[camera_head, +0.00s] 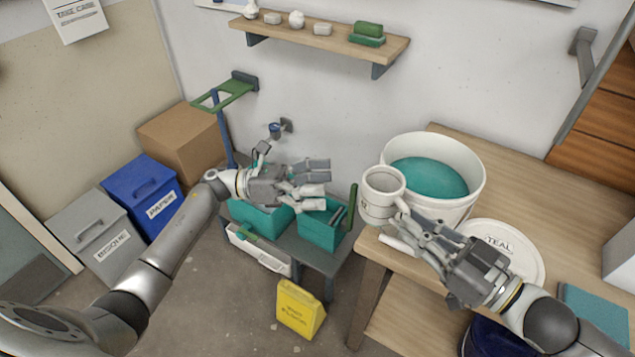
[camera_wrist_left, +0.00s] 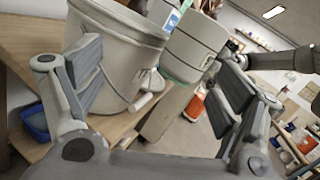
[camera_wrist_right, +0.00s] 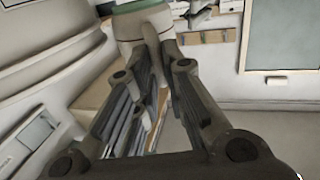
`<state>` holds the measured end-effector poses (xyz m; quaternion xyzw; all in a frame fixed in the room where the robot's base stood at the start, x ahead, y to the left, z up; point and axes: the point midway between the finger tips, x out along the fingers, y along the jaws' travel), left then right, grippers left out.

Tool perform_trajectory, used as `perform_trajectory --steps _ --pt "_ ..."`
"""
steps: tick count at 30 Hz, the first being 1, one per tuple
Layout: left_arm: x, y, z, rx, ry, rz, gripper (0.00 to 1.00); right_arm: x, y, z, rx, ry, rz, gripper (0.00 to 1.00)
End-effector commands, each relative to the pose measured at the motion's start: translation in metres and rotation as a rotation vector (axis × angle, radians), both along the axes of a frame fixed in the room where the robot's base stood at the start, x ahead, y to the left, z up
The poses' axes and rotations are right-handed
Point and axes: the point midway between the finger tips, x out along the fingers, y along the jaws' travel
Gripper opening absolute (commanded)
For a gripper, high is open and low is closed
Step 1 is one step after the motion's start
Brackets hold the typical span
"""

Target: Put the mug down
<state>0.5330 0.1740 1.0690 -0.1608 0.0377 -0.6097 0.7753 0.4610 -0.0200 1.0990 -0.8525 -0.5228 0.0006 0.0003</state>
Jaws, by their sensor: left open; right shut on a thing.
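A light-coloured mug (camera_head: 381,194) is held by my right gripper (camera_head: 406,217) at the front left side of a large white bucket of teal glaze (camera_head: 463,207). The right fingers are shut on the mug, and its rim faces up. The mug also shows in the left wrist view (camera_wrist_left: 195,45), with a teal band near its lower edge, and in part in the right wrist view (camera_wrist_right: 140,25). My left gripper (camera_head: 318,180) is open and empty, left of the mug, above the teal bins. I cannot tell whether the mug touches the bucket.
The wooden table (camera_head: 560,200) bears the bucket, a round lid marked TEAL (camera_head: 512,240) and a teal tile or book (camera_head: 597,315). A low grey bench (camera_head: 300,247) with teal bins (camera_head: 318,232) stands left. A yellow floor sign (camera_head: 300,308) stands in front.

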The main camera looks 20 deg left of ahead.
Motion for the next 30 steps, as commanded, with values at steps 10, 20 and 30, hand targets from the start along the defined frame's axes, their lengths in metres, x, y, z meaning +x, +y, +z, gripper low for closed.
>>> perform_trajectory --steps 10,20,30 --pt "-0.029 -0.010 0.025 0.189 -0.278 -0.157 0.89 0.000 0.000 0.001 0.002 -0.002 0.001 0.00" --pt "-0.024 -0.065 0.025 0.185 -0.277 -0.156 0.89 0.000 0.000 0.001 0.002 -0.002 0.001 0.00" --pt "-0.020 -0.115 0.025 0.185 -0.273 -0.154 0.89 0.000 0.000 0.001 0.002 -0.002 0.001 0.00"
